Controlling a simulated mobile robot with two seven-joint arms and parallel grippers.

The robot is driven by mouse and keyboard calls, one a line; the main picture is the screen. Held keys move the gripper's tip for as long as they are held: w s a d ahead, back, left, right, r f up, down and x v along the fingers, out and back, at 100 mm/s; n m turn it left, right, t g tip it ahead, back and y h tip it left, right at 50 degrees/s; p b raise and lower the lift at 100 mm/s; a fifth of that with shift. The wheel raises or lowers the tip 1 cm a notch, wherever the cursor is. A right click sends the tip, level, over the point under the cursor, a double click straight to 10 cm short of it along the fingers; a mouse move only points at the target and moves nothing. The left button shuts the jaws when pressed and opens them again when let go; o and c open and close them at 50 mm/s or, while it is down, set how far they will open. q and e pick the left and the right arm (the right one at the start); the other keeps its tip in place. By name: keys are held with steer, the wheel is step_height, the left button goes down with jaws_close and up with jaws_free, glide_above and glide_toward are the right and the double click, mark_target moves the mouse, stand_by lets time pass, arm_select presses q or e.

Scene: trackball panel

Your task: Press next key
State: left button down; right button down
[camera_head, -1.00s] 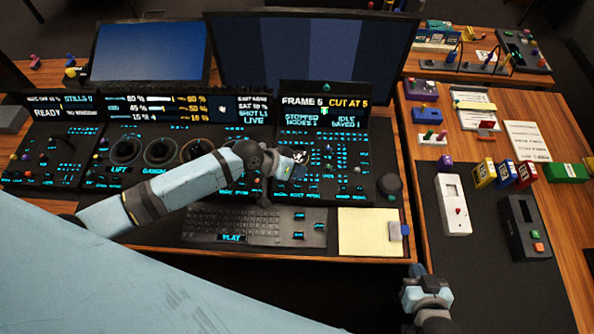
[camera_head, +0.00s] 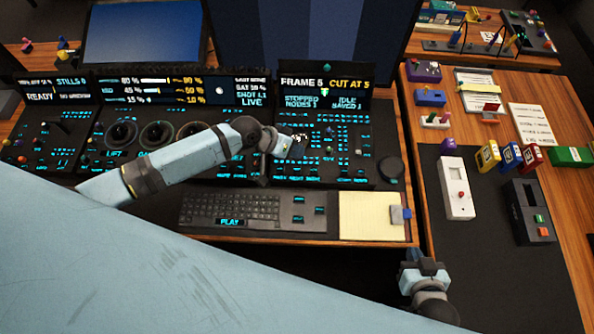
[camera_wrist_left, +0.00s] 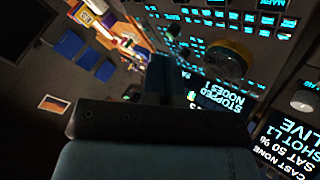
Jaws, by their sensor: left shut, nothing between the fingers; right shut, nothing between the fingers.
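The control panel (camera_head: 345,172) with rows of small cyan-lit keys stands under a display (camera_head: 325,97) reading FRAME 5, CUT AT 5, STOPPED. I cannot read which key is the next key. My left gripper (camera_head: 299,145) is shut and empty over the left part of this panel and hides some keys. Whether it touches a key cannot be told. In the left wrist view, its fingers (camera_wrist_left: 167,75) point towards the panel's lit keys (camera_wrist_left: 215,22), near a yellowish round knob (camera_wrist_left: 229,60). My right gripper (camera_head: 426,266) is shut and empty, low at the front.
A keyboard (camera_head: 230,208) and a yellow notepad (camera_head: 369,216) lie in front of the panel. A dark round knob (camera_head: 390,169) sits at the panel's right. A side table (camera_head: 478,135) carries a white device (camera_head: 457,188), a black device (camera_head: 530,212) and small boxes.

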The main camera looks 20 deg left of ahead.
arm_select(q)
steer(key=b, duration=0.3)
glide_above(296, 168)
step_height(296, 168, down, 4)
steer(key=shift+f, duration=0.25)
steer(key=shift+f+b, duration=0.4)
steer(key=shift+f, duration=0.3)
stand_by(0.4)
stand_by(0.6)
steer(key=shift+f, duration=0.4)
